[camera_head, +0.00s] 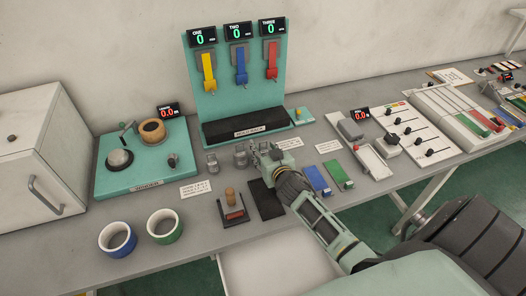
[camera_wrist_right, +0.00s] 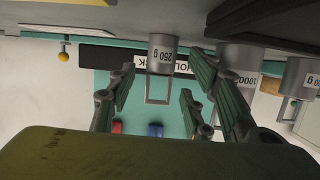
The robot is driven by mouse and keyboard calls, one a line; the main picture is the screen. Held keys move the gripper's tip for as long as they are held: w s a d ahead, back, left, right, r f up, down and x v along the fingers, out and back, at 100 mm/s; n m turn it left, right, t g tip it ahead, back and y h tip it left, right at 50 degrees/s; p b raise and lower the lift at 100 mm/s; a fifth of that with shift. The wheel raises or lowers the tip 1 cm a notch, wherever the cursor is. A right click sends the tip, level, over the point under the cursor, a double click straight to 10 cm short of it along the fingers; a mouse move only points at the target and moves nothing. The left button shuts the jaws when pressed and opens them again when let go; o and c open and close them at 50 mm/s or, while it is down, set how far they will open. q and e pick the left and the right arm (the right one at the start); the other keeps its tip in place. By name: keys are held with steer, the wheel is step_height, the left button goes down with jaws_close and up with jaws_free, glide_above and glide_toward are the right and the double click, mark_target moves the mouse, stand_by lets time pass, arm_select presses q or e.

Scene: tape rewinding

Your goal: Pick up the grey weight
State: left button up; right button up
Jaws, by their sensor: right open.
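Several grey metal weights stand on the bench in front of the teal rack. In the right wrist view, which is upside down, a grey weight marked 250 g (camera_wrist_right: 162,54), with a loop handle, lies between the fingers of my right gripper (camera_wrist_right: 164,82). The fingers are open, with gaps on both sides of it. A larger weight marked 1000 (camera_wrist_right: 238,58) is beside it, partly behind a finger. In the head view two weights (camera_head: 212,164) (camera_head: 240,156) show left of my right gripper (camera_head: 262,155), which hides part of that area. My left gripper is out of view.
The teal rack (camera_head: 209,105) with yellow, blue and red hooks stands behind. A stamp on a pad (camera_head: 233,208) and a dark mat (camera_head: 266,198) lie in front. A winding unit (camera_head: 150,160) stands left.

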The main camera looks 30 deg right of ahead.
steer(key=shift+c, duration=0.7)
jaws_close()
steer(key=shift+r, duration=0.1)
steer(key=shift+r, duration=0.45)
steer(key=r, duration=0.1)
steer(key=d+r, duration=0.1)
steer(key=r, duration=0.1)
steer(key=shift+r, duration=0.25)
steer(key=s+d+r+b, duration=0.1)
steer(key=d+r+b, duration=0.1)
steer(key=d+r, duration=0.4)
steer(key=shift+s+d+r+b, duration=0.3)
steer(key=shift+s+d, duration=0.05)
steer(key=shift+d, duration=1.95)
